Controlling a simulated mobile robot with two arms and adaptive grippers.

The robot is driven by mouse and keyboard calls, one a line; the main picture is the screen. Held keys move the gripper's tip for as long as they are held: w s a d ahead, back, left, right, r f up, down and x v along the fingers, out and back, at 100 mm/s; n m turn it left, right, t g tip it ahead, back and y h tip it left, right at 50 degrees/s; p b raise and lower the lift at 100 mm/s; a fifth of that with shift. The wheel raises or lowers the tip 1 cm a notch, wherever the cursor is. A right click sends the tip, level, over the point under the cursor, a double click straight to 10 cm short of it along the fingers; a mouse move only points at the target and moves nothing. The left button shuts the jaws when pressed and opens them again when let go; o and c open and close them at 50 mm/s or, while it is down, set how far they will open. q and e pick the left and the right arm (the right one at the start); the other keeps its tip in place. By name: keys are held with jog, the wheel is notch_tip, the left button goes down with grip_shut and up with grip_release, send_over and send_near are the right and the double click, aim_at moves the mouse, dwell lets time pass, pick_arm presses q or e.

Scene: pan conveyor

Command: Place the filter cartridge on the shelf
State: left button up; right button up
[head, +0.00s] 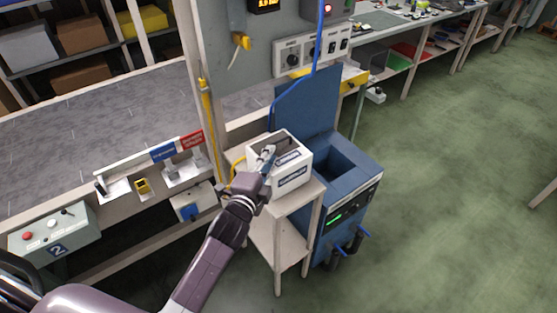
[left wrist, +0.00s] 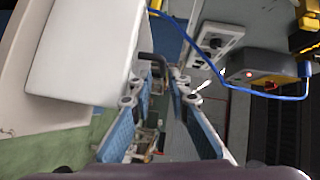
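The filter cartridge appears to be the white box with blue labels and a dark top (head: 293,180). It sits upright on the small cream shelf stand (head: 299,203), and no gap shows beneath it. In the left wrist view the white box (left wrist: 80,50) fills the upper left, with a bent black handle (left wrist: 147,56) at its side. My left gripper (head: 266,158) is at the top of the box in the head view. In the left wrist view its two blue-padded fingers (left wrist: 158,88) stand apart, with the handle's end near the tips. My right gripper is not in view.
A blue machine (head: 349,175) with an open cavity stands right beside the stand. A blue cable (head: 318,50) hangs from the grey control panel (head: 270,40) above it. A grey conveyor (head: 90,120) lies to the left. Green floor is clear on the right.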

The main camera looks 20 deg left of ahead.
aim_at(276, 143)
pick_arm(q)
jog(key=shift+w+d+r+p, duration=0.15)
jog(key=shift+w+p, duration=0.3)
jog(key=shift+w, duration=0.9)
jog(key=w, duration=0.2)
jog(key=w+p, duration=0.1)
jog(key=w, duration=0.1)
jog(key=shift+f, duration=0.35)
jog(key=shift+c, duration=0.3)
grip_shut()
jog(key=shift+w+r, duration=0.1)
jog(key=shift+r, duration=0.05)
